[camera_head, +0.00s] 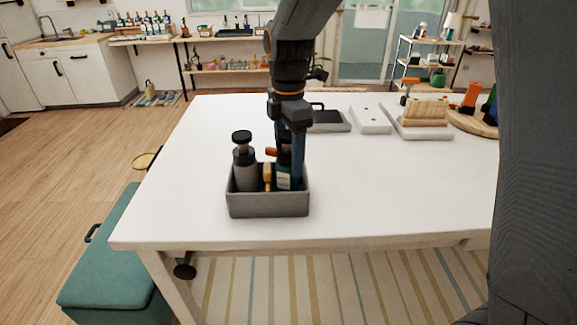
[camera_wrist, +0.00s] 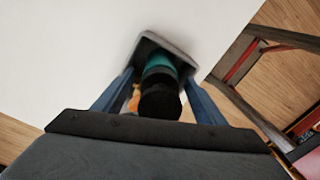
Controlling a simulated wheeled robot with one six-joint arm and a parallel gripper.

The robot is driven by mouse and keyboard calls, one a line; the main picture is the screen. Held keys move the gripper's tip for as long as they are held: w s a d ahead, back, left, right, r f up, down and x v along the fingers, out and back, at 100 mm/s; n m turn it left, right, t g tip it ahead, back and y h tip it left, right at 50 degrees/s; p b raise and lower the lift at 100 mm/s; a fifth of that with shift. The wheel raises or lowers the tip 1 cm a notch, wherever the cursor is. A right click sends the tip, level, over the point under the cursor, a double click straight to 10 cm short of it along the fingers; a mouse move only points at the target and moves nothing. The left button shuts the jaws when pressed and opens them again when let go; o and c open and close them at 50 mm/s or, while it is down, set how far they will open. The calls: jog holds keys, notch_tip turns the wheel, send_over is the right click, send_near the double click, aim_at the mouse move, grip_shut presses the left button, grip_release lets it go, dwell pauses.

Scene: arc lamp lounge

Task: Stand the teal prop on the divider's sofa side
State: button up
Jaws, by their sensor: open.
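A teal bottle with a black cap (camera_head: 284,182) stands in a grey open-topped caddy (camera_head: 268,205) on the white table. In the wrist view the teal bottle (camera_wrist: 158,68) lies between my fingers, its dark cap towards the camera. My gripper (camera_head: 290,145) reaches down over the caddy's right part. In the wrist view my gripper (camera_wrist: 159,78) is open, with one blue finger on each side of the bottle. The fingertips are partly hidden by the bottle and caddy. I cannot make out a divider or a sofa in either view.
A grey bottle with a black top (camera_head: 244,165) and an orange-handled item (camera_head: 267,176) share the caddy. The white tabletop (camera_head: 400,195) is clear right of the caddy. A teal bench (camera_head: 105,262) stands left.

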aim_at(289, 134)
notch_tip(289, 134, up, 9)
jog(key=shift+f+b, duration=0.2)
jog(key=shift+b, duration=0.7)
jog(key=s+d+f+m+t, duration=0.1)
jog(key=s+d+f+m, duration=1.4)
jog(key=m, duration=0.7)
notch_tip(289, 134, down, 2)
jog(key=shift+f, duration=0.1)
